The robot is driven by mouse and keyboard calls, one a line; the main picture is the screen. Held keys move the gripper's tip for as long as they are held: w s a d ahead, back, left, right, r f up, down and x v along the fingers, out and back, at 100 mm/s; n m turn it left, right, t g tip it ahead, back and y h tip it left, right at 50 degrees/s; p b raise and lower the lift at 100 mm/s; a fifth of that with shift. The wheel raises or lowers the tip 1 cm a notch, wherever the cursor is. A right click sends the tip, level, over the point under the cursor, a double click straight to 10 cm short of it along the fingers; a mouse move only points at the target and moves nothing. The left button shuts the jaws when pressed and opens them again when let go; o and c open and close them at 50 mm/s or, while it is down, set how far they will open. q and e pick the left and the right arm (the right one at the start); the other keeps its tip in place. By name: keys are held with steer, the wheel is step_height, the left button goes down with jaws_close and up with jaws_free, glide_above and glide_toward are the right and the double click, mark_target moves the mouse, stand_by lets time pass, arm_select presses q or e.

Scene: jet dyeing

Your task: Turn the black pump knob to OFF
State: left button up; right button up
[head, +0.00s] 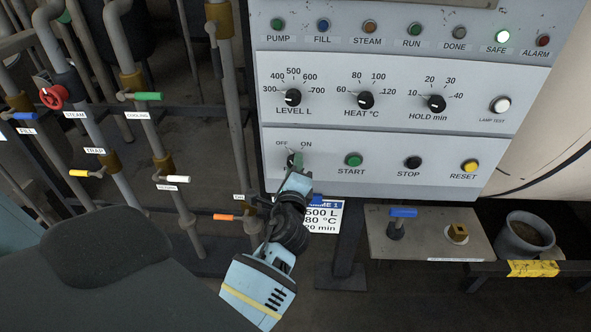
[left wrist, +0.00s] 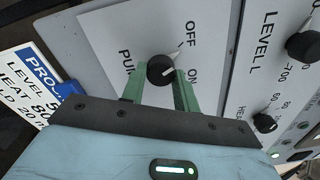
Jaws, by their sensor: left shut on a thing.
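The black pump knob (left wrist: 160,70) sits on the pale control panel between the OFF and ON marks. My left gripper (head: 295,162) reaches up to the knob at the panel's lower left. Its green fingers (left wrist: 160,84) stand on either side of the knob and are shut on it. In the head view the gripper mostly hides the knob. My right gripper is not in view.
The green START (head: 353,160), black STOP (head: 413,162) and yellow RESET (head: 470,166) buttons lie to the right. The LEVEL L knob (head: 292,97) is above. A blue-headed sign (head: 322,216) hangs below. Pipes with coloured valve handles stand left.

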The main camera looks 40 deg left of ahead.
arm_select(q)
steer(key=shift+n, duration=0.8)
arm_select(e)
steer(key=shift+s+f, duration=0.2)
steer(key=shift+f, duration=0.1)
arm_select(q)
steer(key=shift+r, duration=0.1)
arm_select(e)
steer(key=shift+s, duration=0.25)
arm_select(q)
steer(key=o, duration=1)
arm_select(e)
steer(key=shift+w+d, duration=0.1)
